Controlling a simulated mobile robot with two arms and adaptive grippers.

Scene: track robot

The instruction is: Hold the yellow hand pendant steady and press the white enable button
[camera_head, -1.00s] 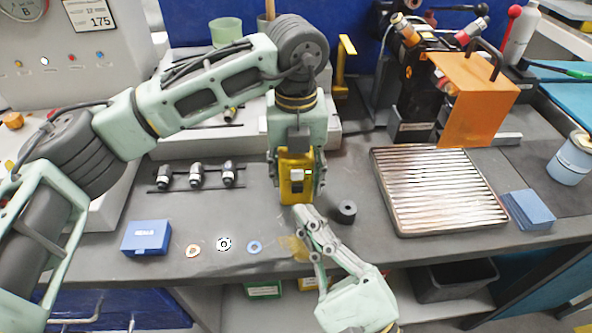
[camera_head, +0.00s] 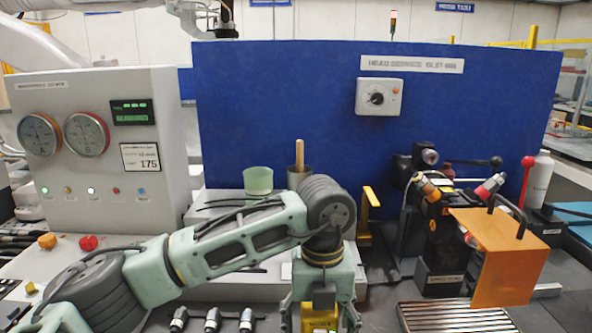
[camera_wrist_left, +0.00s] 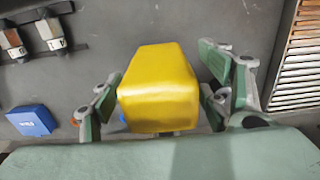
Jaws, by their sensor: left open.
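The yellow hand pendant (camera_wrist_left: 158,85) stands between the spread fingers of my left gripper (camera_wrist_left: 158,108) in the left wrist view. Gaps show on both sides, so the gripper is open around it. In the head view the pendant (camera_head: 320,318) shows only in part at the bottom edge, below my left gripper. The white enable button is not visible now. More green and grey finger links (camera_wrist_left: 238,75) stand close to the pendant's right side in the wrist view. The head view does not show my right gripper.
A ribbed metal plate (camera_head: 455,318) and an orange panel (camera_head: 500,258) lie to the right. A blue box (camera_wrist_left: 32,120) and dark fittings (camera_wrist_left: 30,40) are on the left. A grey gauge cabinet (camera_head: 95,150) and a blue back wall (camera_head: 290,110) bound the bench.

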